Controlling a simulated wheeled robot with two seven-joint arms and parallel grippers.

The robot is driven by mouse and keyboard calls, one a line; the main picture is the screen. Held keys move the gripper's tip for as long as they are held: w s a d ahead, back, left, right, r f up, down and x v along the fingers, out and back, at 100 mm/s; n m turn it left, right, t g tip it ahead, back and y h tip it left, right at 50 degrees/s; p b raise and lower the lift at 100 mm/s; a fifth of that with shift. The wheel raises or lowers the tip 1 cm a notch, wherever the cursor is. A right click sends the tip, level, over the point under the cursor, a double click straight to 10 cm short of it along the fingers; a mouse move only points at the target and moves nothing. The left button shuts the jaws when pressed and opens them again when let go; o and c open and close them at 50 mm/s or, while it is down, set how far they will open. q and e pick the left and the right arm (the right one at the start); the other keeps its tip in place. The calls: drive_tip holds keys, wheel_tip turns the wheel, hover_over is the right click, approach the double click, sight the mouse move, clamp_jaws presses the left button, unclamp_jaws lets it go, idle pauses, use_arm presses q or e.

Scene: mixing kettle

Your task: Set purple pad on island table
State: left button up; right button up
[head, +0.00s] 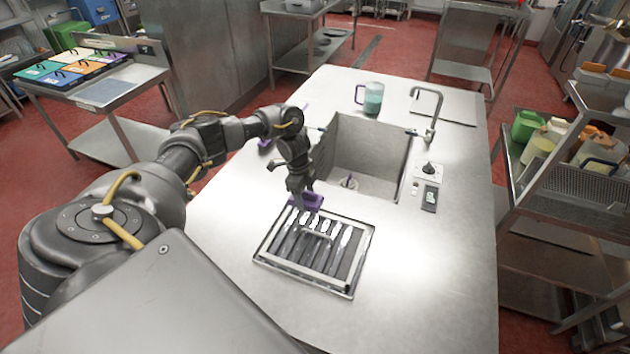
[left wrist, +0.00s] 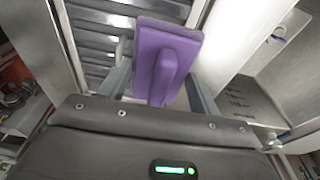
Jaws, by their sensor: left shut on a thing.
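The purple pad (left wrist: 166,58) is a flat block with a raised grip along its back. My left gripper (left wrist: 160,88) is shut on that grip in the left wrist view. In the head view the pad (head: 309,201) shows just under my left gripper (head: 303,195), over the far edge of a slotted metal tray. I cannot tell whether the pad touches the tray. The island table (head: 425,275) is a long steel top with a sink. My right gripper is not in view.
The slotted tray (head: 262,254) lies on the island. The sink (head: 362,172), tap (head: 428,112) and a teal jug (head: 372,98) are beyond it. Bare tabletop lies right of the tray. A shelf rack (head: 570,190) stands right; a side table with coloured boards (head: 70,66) stands left.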

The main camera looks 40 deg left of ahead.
use_arm(q)
drive_tip(key=w+d+r+b, duration=0.2)
drive_tip(key=d+r+b, duration=0.1)
drive_tip(key=d, duration=0.5)
drive_tip(key=w+d+r+b, duration=0.1)
drive_tip(key=d+r+b, duration=0.2)
drive_tip(key=d, duration=0.5)
drive_tip(key=s+d+r+n+b, duration=0.1)
drive_tip(key=s+d+b, duration=0.1)
drive_tip(key=s, duration=0.4)
drive_tip(key=s+d+r+n+b, duration=0.2)
drive_tip(key=s+d+b, duration=0.1)
drive_tip(key=s+d, duration=0.2)
drive_tip(key=shift+s+d+r+n, duration=0.15)
drive_tip(key=shift+s+d+n, duration=0.15)
drive_tip(key=shift+s, duration=0.35)
